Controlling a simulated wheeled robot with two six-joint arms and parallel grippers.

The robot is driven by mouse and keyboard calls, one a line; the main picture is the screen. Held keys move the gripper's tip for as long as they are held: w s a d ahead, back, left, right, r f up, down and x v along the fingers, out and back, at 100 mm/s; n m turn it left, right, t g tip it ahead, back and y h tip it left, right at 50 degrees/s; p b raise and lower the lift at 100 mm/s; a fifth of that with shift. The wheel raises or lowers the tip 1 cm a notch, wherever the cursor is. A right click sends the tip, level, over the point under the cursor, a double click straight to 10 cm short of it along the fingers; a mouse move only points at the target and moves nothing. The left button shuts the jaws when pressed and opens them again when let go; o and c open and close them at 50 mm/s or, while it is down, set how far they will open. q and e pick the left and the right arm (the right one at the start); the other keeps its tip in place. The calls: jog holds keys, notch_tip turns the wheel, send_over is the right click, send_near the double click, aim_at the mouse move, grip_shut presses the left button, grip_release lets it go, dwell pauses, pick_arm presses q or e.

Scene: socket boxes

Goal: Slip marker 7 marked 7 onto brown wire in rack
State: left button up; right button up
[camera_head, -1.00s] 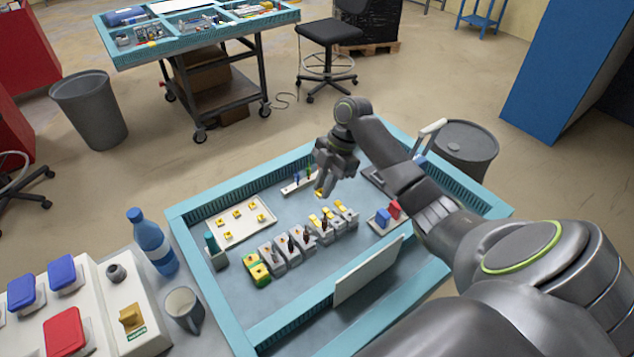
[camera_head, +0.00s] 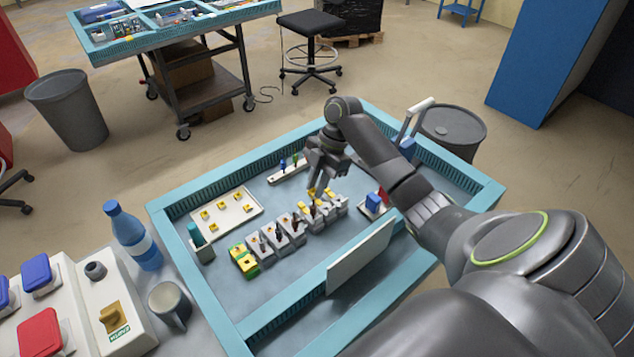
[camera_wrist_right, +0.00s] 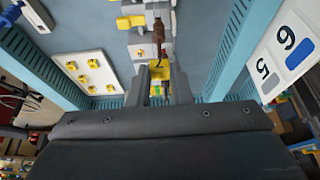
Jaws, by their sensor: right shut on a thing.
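My right gripper (camera_head: 315,187) is over the row of grey terminal blocks (camera_head: 290,230). It is shut on a small yellow marker, which shows between the fingertips in the right wrist view (camera_wrist_right: 159,72) with a dark mark like a 7. A brown wire (camera_wrist_right: 158,36) stands up from a grey block just beyond the marker in that view. The marker appears close to the wire's near end; I cannot tell whether they touch. Several dark brown wire ends show along the row in the head view. My left gripper is not in view.
A white plate (camera_head: 236,222) with several yellow markers lies left of the row. A small holder (camera_head: 287,174) with blue and green pieces stands behind. A white panel (camera_head: 358,258) stands in front, its numbered face in the wrist view (camera_wrist_right: 286,50). A teal rim (camera_head: 192,296) surrounds the tray.

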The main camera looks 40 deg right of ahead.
jog(key=shift+f, duration=0.3)
dwell(0.5)
jog(key=shift+f+b, duration=0.8)
jog(key=shift+f, duration=0.55)
dwell(0.4)
jog(key=o, duration=1.2)
notch_tip(320, 180, up, 8)
jog(key=p, duration=0.7)
jog(key=shift+f, duration=0.2)
